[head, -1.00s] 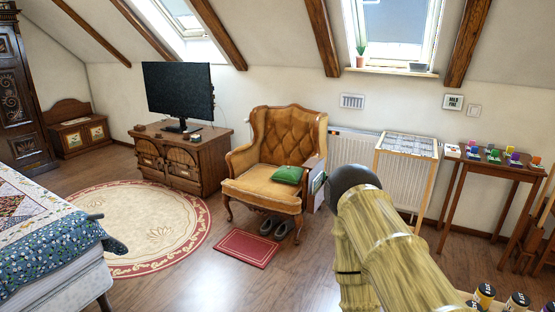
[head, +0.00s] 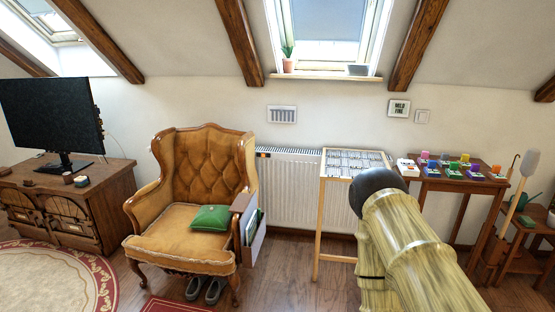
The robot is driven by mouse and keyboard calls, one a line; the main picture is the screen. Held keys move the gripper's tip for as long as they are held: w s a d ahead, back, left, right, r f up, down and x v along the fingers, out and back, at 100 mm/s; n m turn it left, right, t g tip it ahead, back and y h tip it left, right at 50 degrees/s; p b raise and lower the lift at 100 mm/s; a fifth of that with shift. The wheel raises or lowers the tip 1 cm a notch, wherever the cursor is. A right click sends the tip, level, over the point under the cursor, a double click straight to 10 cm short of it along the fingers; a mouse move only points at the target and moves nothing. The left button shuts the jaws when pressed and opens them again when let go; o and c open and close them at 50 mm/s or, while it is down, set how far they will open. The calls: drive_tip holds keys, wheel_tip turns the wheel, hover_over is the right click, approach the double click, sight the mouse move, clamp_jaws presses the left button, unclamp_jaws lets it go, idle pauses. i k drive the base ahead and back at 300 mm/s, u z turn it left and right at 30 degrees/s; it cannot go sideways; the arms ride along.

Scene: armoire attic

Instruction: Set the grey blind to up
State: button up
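A grey-blue blind (head: 327,18) covers the upper part of the skylight above the radiator. Its lower edge hangs above the sill, and a brighter strip of glass shows below it. The top of the window is cut off by the picture edge. A second skylight (head: 52,22) at the upper left also has a greyish cover at its top, partly out of view. My gripper is not in view; only my arm shows in the foreground.
An orange armchair (head: 204,180) with a green cushion stands left of the radiator (head: 290,190). A slim wooden stand (head: 320,220) and a table (head: 455,187) with small coloured items line the wall. A potted plant (head: 288,64) is on the sill. Some floor is open in front.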

sight(313, 42)
drive_tip(key=z, duration=0.3)
drive_tip(key=i, duration=2.35)
drive_tip(key=z, duration=0.25)
